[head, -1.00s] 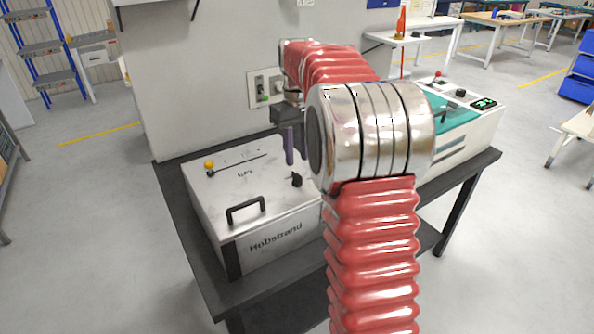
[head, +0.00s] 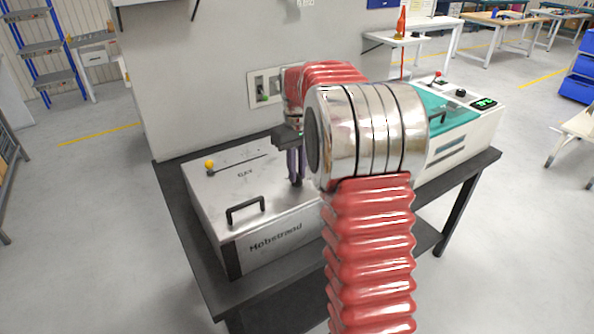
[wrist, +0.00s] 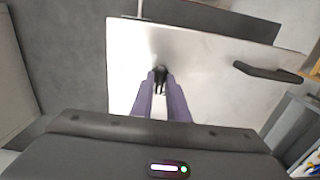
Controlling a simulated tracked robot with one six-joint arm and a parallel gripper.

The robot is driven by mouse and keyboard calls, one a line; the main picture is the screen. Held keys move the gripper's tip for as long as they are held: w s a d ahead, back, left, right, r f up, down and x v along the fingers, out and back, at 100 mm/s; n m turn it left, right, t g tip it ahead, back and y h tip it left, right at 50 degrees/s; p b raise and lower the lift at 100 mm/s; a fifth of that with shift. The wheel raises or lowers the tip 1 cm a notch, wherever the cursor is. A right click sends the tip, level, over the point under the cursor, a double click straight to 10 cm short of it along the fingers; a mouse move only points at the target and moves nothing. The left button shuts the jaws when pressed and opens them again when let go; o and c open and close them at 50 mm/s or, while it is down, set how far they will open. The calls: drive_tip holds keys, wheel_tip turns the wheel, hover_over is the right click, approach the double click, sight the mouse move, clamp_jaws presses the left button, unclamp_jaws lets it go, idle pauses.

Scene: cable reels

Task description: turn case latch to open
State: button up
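The silver case, lettered "Mobstrand" (head: 275,237), sits on the left part of the dark bench. Its small black latch (wrist: 160,72) shows in the wrist view between the tips of my gripper's two purple fingers (wrist: 160,80). In the head view my gripper (head: 297,178) points down at the right part of the case lid, and its fingers largely hide the latch. The fingers stand on either side of the latch, with a narrow gap between them. I cannot tell whether they touch or squeeze it.
A black handle (head: 246,209) and a yellow-knobbed lever (head: 210,165) stand on the lid. A teal and white machine (head: 465,125) is at the bench's right. A grey wall panel with switches (head: 262,88) rises behind.

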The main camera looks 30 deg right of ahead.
clamp_jaws()
drive_tip(key=shift+m, duration=0.5)
drive_tip(key=m, duration=1.6)
drive_tip(key=shift+m, duration=0.4)
drive_tip(key=shift+o, duration=1.9)
unclamp_jaws()
